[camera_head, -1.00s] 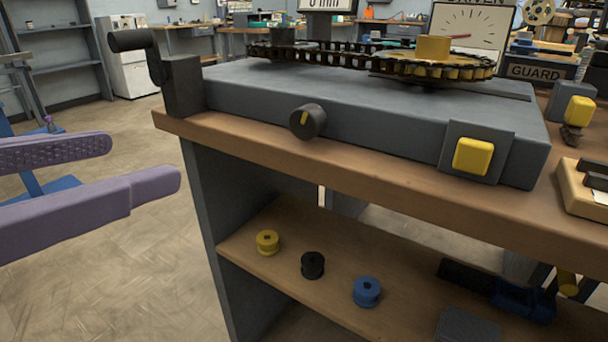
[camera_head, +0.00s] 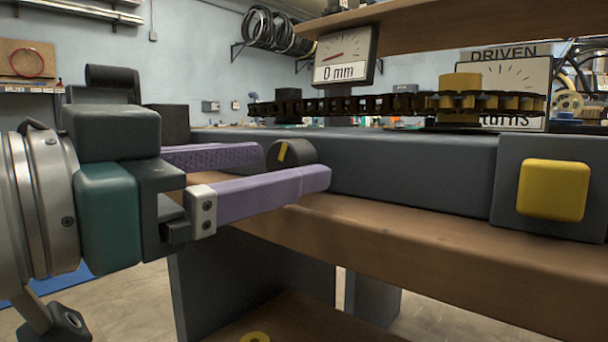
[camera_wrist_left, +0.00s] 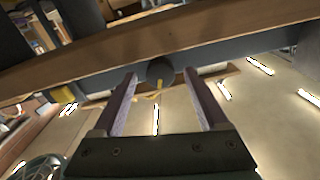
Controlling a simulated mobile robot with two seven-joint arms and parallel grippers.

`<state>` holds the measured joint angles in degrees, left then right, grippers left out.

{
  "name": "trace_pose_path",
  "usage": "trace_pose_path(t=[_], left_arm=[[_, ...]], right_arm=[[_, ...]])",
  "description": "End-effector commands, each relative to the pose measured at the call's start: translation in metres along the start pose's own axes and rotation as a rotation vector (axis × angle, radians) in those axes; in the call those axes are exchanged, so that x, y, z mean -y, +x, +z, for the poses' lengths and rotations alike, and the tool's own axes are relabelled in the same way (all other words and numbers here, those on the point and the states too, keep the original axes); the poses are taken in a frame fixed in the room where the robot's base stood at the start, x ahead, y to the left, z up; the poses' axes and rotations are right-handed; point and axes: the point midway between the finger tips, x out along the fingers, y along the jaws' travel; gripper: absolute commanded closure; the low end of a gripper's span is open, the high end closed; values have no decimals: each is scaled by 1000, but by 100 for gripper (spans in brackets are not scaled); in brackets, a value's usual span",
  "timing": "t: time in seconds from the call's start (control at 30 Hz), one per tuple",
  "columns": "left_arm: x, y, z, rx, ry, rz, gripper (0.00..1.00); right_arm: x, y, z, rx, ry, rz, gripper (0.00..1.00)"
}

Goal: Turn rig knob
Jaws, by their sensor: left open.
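The rig knob (camera_head: 291,153) is a black round knob with a yellow pointer mark on the front of the grey rig (camera_head: 415,165). The near finger hides the knob's lower part. In the left wrist view the knob (camera_wrist_left: 160,70) shows midway between the fingertips (camera_wrist_left: 160,78), at or just past them. I cannot tell whether a finger touches it. My right gripper is not in view.
A yellow button (camera_head: 553,190) sits on the rig's front at right. A chain (camera_head: 350,104) runs above the rig, under a "0 mm" gauge (camera_head: 345,58). The wooden bench edge (camera_head: 420,270) lies below the rig. A dark crank handle (camera_head: 112,77) stands at left.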

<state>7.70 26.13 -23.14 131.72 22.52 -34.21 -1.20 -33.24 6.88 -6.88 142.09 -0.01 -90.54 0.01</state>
Motion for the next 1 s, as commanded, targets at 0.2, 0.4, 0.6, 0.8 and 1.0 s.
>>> trace_pose_path(t=[0.2, 0.4, 0.6, 0.8, 1.0], left_arm=[[0, 21, 1, 0, 1, -1, 24], [0, 24, 0, 1, 2, -1, 24], [0, 23, 0, 1, 1, -1, 32], [0, 23, 0, 1, 1, -1, 55], [0, 23, 0, 1, 1, -1, 78]], right_arm=[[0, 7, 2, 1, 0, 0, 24], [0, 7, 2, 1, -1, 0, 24], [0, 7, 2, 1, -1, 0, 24], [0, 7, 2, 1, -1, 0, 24], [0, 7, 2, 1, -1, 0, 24]])
